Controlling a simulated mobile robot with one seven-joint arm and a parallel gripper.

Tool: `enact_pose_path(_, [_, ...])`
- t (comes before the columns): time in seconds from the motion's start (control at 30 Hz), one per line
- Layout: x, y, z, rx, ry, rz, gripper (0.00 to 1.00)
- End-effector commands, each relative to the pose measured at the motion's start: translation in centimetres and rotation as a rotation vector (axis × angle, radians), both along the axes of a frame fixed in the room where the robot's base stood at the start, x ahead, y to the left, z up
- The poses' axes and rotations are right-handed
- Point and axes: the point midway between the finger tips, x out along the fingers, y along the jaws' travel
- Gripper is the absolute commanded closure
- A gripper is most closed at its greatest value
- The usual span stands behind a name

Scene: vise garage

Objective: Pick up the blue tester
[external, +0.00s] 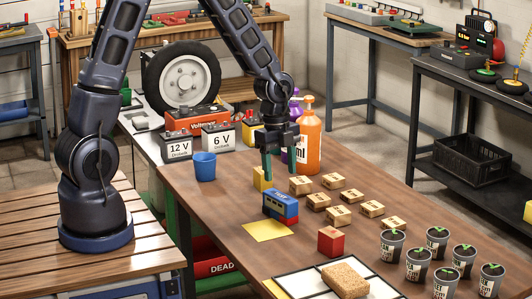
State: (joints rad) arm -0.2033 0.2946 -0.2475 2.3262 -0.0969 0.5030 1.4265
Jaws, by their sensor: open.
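A small blue box-like thing (281,203) with a dark strip along its side and a red part at its lower right stands on the brown table (225,205). It looks like the blue tester, but its markings are too small to read. My gripper (280,178) points down above and behind it in the external view. Its two greenish fingers are apart, with nothing held between them. The fingers and the blue box appear apart. A yellow block (258,182) shows partly behind the left finger.
A yellow sheet (268,230) lies in front of the box, a red block (331,241) to its right. Wooden blocks (319,201), an orange bottle (308,140) and potted seedlings (419,263) stand on the right. A blue cup (205,166) stands left, near batteries (218,139).

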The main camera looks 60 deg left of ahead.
Motion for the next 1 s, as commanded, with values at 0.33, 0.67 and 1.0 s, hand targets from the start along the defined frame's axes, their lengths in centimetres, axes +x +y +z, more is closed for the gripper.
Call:
enact_pose_path(0.33, [0.0, -0.5, -4.1, -0.001, 0.004, 0.000, 0.40])
enact_pose_path(0.67, [0.0, -0.7, -5.9, 0.000, 0.002, 0.000, 0.40])
enact_pose_path(1.0, [-0.1, -0.8, -9.7, -0.001, 0.003, 0.000, 0.40])
